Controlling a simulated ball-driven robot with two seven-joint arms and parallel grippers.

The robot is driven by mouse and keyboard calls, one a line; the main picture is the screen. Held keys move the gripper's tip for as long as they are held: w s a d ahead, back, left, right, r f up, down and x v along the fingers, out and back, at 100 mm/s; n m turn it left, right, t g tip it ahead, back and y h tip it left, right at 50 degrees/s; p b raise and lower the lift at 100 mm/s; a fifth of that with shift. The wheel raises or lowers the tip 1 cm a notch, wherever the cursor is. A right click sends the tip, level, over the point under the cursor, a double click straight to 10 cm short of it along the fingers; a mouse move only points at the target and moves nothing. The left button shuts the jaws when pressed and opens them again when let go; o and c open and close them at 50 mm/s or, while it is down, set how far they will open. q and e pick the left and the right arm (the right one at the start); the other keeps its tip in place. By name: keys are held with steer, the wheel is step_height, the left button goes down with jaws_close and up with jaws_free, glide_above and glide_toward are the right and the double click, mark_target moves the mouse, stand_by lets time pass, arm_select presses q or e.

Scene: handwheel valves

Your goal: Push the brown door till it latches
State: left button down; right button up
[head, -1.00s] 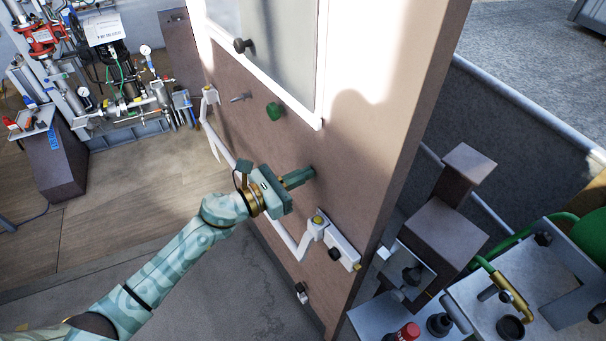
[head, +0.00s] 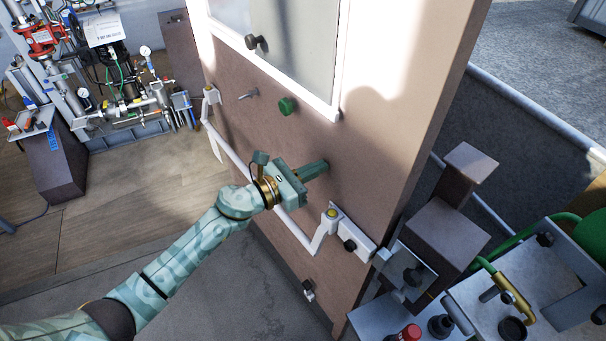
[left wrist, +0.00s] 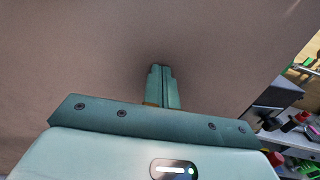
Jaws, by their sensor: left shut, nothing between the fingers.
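The brown door (head: 385,150) stands in the middle of the head view, with a white-framed window in its upper part. Its edge on the right stands apart from the wall behind, so it looks ajar. A white push bar (head: 232,155) runs across it. My left gripper (head: 324,166) is shut and empty, its fingertips at the door's face just above the push bar. In the left wrist view the shut fingers (left wrist: 161,84) point at the brown surface (left wrist: 80,60) and seem to touch it. My right gripper is not in view.
A bench (head: 500,300) with a red-capped item and metal fittings stands at the lower right, close to the door's edge. A pipe rig with gauges (head: 125,100) stands at the far left. The floor (head: 120,200) left of the door is clear.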

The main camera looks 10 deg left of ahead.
arm_select(q)
steer(key=shift+w+d, duration=0.2)
steer(key=shift+d, duration=0.05)
steer(key=v, duration=0.8)
stand_by(0.4)
steer(key=shift+b, duration=0.3)
